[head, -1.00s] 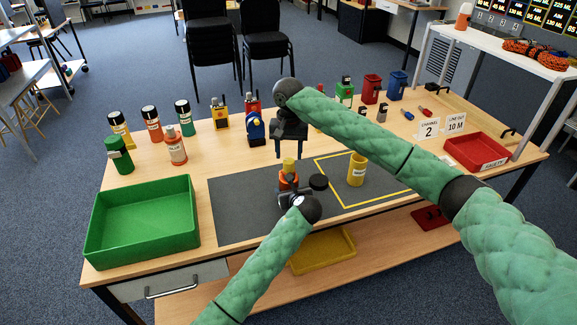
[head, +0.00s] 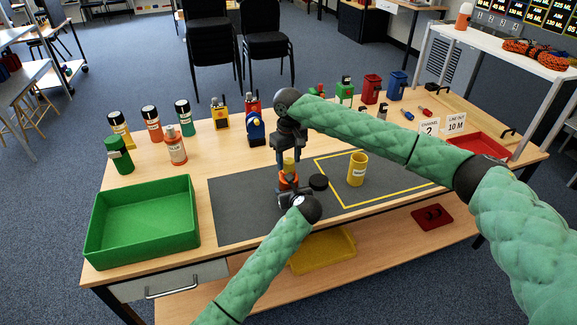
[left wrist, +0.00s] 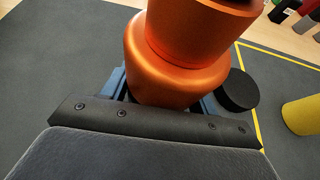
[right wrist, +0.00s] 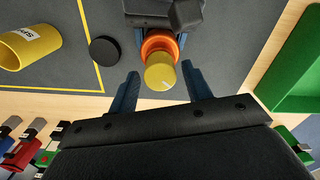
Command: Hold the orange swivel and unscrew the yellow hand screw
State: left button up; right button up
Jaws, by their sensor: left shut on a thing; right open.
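The orange swivel (left wrist: 180,60) stands upright on the grey mat. My left gripper (head: 287,193) is shut on its lower body; in the left wrist view the blue fingers lie on both sides of it. The yellow hand screw (head: 289,165) sits on top of the swivel, and shows in the right wrist view (right wrist: 160,74) with the orange rim behind it. My right gripper (right wrist: 160,90) is open above, its two blue fingers on either side of the screw with a gap to each. In the head view the fingers partly hide the screw.
A black round cap (head: 318,182) and a yellow cup (head: 357,169) stand on the mat (head: 235,205), right of the swivel. A green tray (head: 145,225) is at the left.

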jog(key=shift+n, duration=1.2)
jog(key=m, duration=1)
jog(key=shift+c, duration=0.4)
jog(key=c, duration=0.7)
jog(key=n, duration=0.4)
jog(key=shift+n, duration=0.4)
jog(key=n, duration=0.5)
